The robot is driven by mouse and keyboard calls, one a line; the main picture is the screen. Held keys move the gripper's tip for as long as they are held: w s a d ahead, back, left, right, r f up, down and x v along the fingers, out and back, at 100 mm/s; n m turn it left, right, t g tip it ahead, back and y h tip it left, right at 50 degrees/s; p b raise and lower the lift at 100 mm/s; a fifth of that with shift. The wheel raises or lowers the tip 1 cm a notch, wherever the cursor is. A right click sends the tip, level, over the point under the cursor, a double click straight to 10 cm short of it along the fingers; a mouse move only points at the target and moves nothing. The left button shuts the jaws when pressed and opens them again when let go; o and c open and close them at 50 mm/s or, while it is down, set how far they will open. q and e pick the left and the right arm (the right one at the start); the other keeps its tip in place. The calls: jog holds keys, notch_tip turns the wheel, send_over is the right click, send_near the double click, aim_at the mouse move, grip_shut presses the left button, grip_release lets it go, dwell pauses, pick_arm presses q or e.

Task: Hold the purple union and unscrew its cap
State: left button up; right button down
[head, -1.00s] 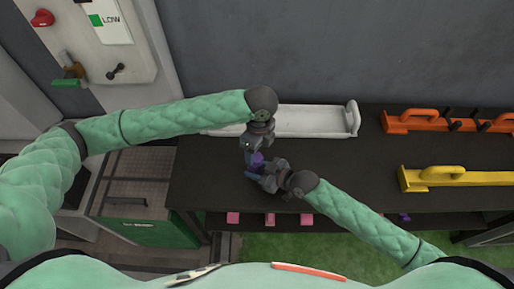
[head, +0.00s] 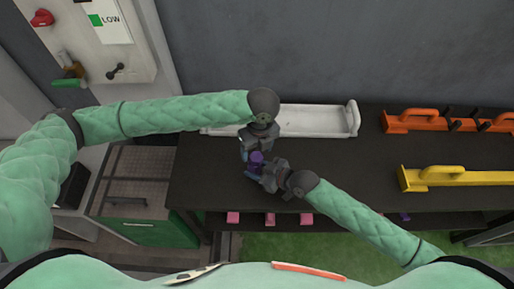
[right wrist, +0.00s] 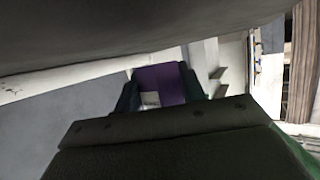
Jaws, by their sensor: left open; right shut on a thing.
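The purple union (head: 256,160) is small and shows between my two grippers above the dark table's left part. Its purple body (right wrist: 162,84) also shows in the right wrist view, between the fingers. My right gripper (head: 257,172) is shut on the union from the lower right. My left gripper (head: 244,152) is open at the union's upper left, very close to it. I cannot tell whether its fingers touch the union. The cap cannot be told apart from the body at this size.
A white tray (head: 315,121) with end handles lies behind the grippers on the dark table (head: 350,165). An orange rack (head: 410,118) and a yellow handled piece (head: 440,180) are at the right. Several pink blocks (head: 270,219) show on a lower shelf. The table's middle is clear.

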aim_at(258, 155)
pick_arm(q)
jog(key=shift+d+f, duration=0.1)
jog(key=shift+f, duration=1.8)
jog(key=c, duration=1.2)
jog(key=n, duration=0.5)
jog(key=shift+w+d, duration=0.1)
jog(key=shift+c, duration=0.2)
jog(key=shift+n, duration=0.5)
jog(key=n, duration=0.3)
jog(key=shift+n, duration=0.3)
jog(key=shift+w+n+h, duration=0.15)
jog(key=shift+n+h, duration=0.15)
jog(key=shift+n, duration=0.9)
